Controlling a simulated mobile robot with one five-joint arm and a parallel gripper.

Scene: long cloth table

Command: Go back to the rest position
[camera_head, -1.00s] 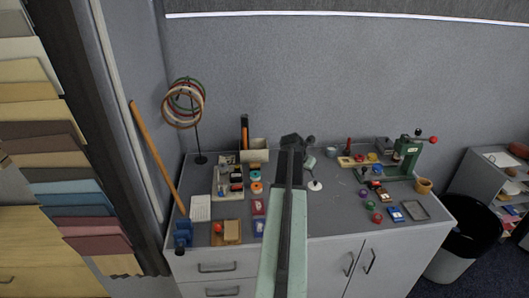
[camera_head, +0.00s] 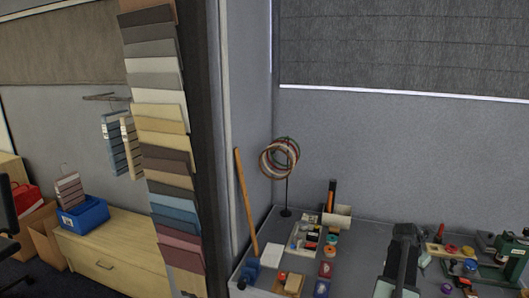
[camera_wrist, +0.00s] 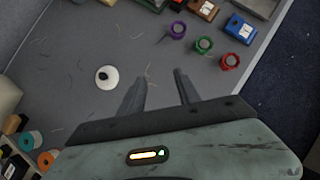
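My gripper (camera_wrist: 160,88) shows in the wrist view with its two dark fingers apart and nothing between them, over the grey table top (camera_wrist: 75,45). In the head view my arm comes up from the bottom edge, right of the middle, and my gripper (camera_head: 405,232) is seen from behind there, so its fingers are hard to make out. A white round object (camera_wrist: 106,77) with a dark spot lies left of the fingers in the wrist view.
Purple, green and red knobs (camera_wrist: 204,45) and a blue box (camera_wrist: 240,28) stand beyond the fingers, near the table edge. Wire hoops on a stand (camera_head: 280,158), a wooden stick (camera_head: 246,203) and a green press (camera_head: 508,252) stand around the table. Sample boards (camera_head: 165,130) hang at left.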

